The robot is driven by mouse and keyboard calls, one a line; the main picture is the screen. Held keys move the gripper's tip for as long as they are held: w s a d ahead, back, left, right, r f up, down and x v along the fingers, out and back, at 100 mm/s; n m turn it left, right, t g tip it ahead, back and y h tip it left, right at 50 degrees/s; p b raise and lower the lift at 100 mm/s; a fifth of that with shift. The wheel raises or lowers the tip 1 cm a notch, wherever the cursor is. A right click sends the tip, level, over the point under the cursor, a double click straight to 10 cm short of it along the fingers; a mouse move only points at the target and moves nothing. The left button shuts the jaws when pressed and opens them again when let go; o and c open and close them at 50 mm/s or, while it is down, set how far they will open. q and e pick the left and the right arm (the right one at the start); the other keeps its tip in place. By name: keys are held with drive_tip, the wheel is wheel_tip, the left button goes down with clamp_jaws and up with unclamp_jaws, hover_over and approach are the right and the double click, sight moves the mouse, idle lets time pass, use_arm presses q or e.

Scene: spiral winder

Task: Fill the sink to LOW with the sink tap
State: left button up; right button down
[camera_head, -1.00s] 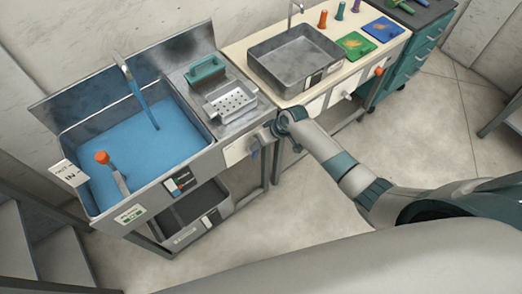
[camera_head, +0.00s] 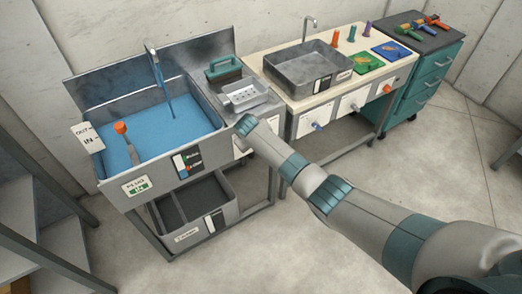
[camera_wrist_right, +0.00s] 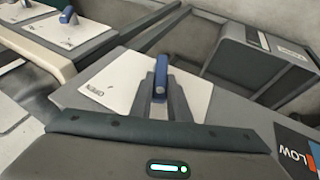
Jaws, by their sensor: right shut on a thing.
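The sink (camera_head: 215,146) stands at the left in the head view, with blue water (camera_head: 150,128) across its inside. A blue stream falls from the sink tap (camera_head: 151,50) into it. The tap's blue handle (camera_wrist_right: 163,70) sits on a white plate (camera_wrist_right: 118,88) marked OPEN in the right wrist view. My right gripper (camera_wrist_right: 161,92) is shut on this handle. In the head view my right wrist hides the handle and the fingertips. A level panel (camera_head: 187,163) is on the sink front; its LOW mark (camera_wrist_right: 290,155) shows in the right wrist view. My left gripper is out of view.
A drainer (camera_head: 244,95) and green-handled block (camera_head: 224,68) sit right of the water. A bench with a grey basin (camera_head: 308,66) adjoins. The floor in front is clear.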

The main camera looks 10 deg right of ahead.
drive_tip(key=shift+s+a+f+t+h+b, duration=0.15)
drive_tip(key=shift+a+f+t+h+b, duration=0.25)
drive_tip(key=shift+h, duration=0.2)
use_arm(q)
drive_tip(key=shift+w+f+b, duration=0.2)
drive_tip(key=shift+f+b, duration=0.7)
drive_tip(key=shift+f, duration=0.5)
use_arm(e)
drive_tip(key=shift+s+a+f+n+t+h, duration=0.1)
drive_tip(key=shift+a+n+t+h, duration=0.1)
drive_tip(key=shift+h, duration=0.35)
drive_tip(key=shift+s+a+f+n+t+h, duration=0.1)
drive_tip(key=shift+a+n+t+h, duration=0.1)
drive_tip(key=shift+h, duration=0.35)
drive_tip(key=c, duration=1.7)
unclamp_jaws()
drive_tip(key=shift+a+r, duration=0.1)
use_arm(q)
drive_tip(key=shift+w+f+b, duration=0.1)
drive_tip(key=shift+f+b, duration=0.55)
use_arm(e)
drive_tip(key=v, duration=1.7)
